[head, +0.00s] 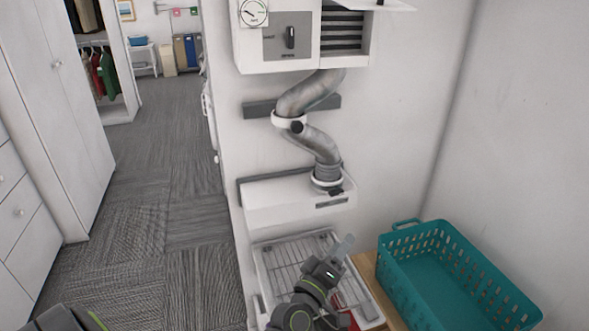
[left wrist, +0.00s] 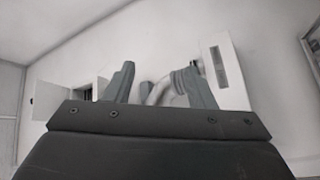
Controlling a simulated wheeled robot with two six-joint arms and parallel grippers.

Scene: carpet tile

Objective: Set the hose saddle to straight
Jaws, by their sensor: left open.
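A grey ribbed hose (head: 325,148) runs down the wall in a bent S shape between an upper white box and a lower white unit. The saddle (head: 289,123) is a white ring around the hose with a dark knob, at the dark wall rail (head: 262,108). It sits toward the rail's left part, and the hose bulges left there. My left gripper (head: 343,247) is open and empty, below the lower unit and apart from the hose. In the left wrist view the hose (left wrist: 158,93) shows between and behind the open fingers. My right gripper is not in view.
The upper box (head: 277,60) has a dial and a switch. The lower unit (head: 285,205) juts from the wall above a wire-rack tray (head: 262,275). A teal basket (head: 450,290) stands at right on a wooden surface. Open carpet floor (head: 165,190) lies at left.

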